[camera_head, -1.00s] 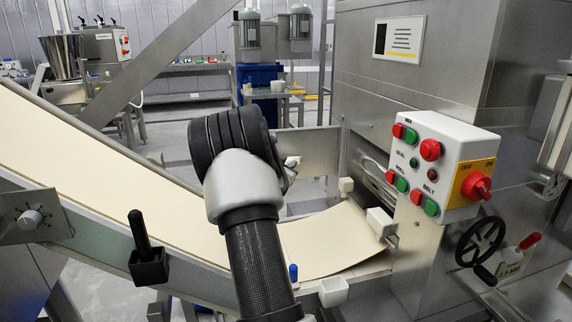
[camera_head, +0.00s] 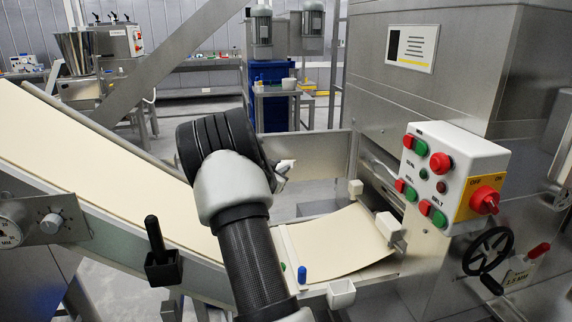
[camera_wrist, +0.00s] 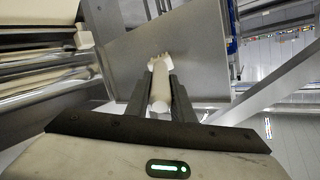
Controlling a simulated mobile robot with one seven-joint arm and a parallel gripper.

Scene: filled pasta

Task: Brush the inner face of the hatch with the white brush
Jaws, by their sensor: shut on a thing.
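The hatch (camera_head: 315,168) looks like the upright grey metal panel beside the machine's rollers. It fills the upper middle of the wrist view (camera_wrist: 196,45). My gripper (camera_wrist: 158,80) is shut on the white brush (camera_wrist: 160,90), whose handle lies between the two dark fingers. The bristle end points away from me towards the panel and overlaps it in the picture. I cannot tell whether the bristles touch it. In the head view a small part of the brush (camera_head: 286,166) shows to the right of my black wrist, which hides my fingers.
A pale dough sheet (camera_head: 90,150) runs down the sloped conveyor and under my arm. The control box (camera_head: 455,175) with red and green buttons and a handwheel (camera_head: 487,252) are at the right. Rollers (camera_wrist: 40,75) lie left of the panel in the wrist view.

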